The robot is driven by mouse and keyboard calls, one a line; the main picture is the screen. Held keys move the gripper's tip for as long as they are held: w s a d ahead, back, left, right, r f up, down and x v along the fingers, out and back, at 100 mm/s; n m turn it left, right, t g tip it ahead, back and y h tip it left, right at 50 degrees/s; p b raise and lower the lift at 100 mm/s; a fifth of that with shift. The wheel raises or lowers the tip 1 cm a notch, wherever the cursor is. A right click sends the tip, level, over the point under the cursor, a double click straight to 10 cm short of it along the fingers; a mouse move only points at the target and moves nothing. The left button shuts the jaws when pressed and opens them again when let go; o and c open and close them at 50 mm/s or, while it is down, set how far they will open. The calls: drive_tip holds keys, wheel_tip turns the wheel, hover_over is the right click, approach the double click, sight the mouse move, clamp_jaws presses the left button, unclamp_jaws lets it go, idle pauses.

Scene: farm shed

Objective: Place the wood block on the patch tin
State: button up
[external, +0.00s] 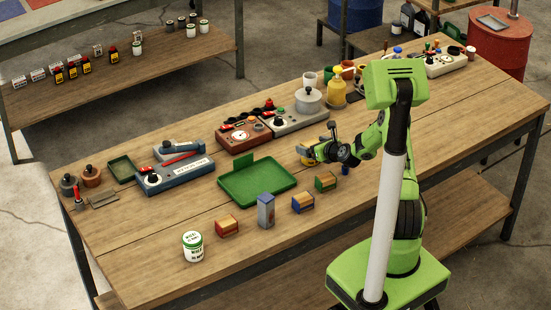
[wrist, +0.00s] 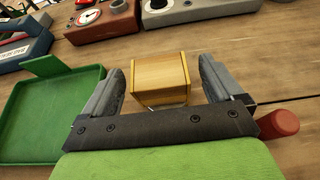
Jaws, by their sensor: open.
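No label names the patch tin. A white round tin with green lettering (external: 193,247) stands at the table's front left, far from my gripper; I cannot tell whether it is the patch tin.
A green tray with a raised tab (external: 256,184) lies left of my gripper. Boxes with red (external: 227,226), blue (external: 303,203) and green (external: 326,182) sides and a grey-blue carton (external: 266,210) line the front. Instruments (external: 243,136) stand behind. A red cylinder (wrist: 280,123) is close on the right.

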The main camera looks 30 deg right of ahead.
drive_tip(key=v, duration=1)
drive_tip(key=s+a+r+n+g+y, duration=0.15)
drive_tip(key=s+a+r+n, duration=0.35)
drive_tip(key=n, duration=0.5)
drive_tip(key=s+a+r+n+g+y, duration=0.1)
drive_tip(key=s+a+r+n+g, duration=0.2)
drive_tip(key=a+r+n, duration=0.6)
drive_tip(key=s+r+n+g+h, duration=0.1)
drive_tip(key=s+r+n, duration=0.2)
drive_tip(key=s+n, duration=0.5)
drive_tip(key=s+r+n+g+h, duration=0.1)
drive_tip(key=s+r+n, duration=0.3)
drive_tip(key=s+n, duration=0.5)
drive_tip(key=s+g, duration=0.1)
drive_tip(key=s, duration=0.7)
drive_tip(key=shift+s, duration=0.4)
